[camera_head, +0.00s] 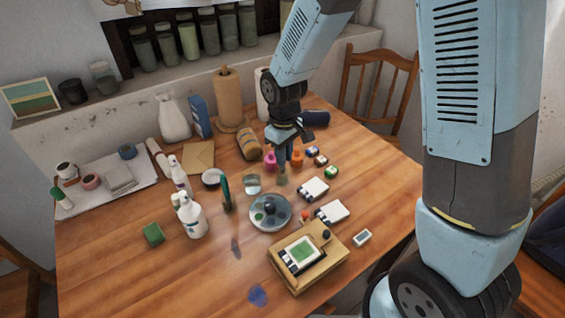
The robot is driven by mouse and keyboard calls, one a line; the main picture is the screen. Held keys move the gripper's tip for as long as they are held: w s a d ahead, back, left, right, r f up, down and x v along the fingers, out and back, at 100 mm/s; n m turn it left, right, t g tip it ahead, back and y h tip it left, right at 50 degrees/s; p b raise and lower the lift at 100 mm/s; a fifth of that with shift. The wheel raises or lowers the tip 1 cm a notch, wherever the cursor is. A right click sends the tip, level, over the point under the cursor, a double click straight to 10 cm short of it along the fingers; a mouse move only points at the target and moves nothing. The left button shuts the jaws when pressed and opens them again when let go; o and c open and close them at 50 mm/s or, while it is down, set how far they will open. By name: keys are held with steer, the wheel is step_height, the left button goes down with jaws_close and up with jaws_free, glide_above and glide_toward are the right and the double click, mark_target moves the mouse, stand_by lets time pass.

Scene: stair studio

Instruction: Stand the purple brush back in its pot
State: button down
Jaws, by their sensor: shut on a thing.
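My gripper (282,160) points down over the back right-middle of the table. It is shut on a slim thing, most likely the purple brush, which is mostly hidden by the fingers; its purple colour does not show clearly. Directly below the fingertips stands a small grey-green pot-like thing (282,179). I cannot tell whether the held thing is inside it, touching it or above it.
Pink (270,159) and orange (297,160) bottles stand close by the gripper. A glass jar (252,184), a round palette (288,216) and white boxes (313,190) surround it. A wooden box (325,254) lies in front. The table's front left is mostly clear.

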steer(key=shift+w+f, duration=0.25)
steer(key=shift+f, duration=0.85)
steer(key=shift+w+f, duration=0.25)
steer(key=shift+f, duration=0.85)
steer(key=shift+f, duration=0.1)
steer(key=c, duration=1.1)
jaws_free()
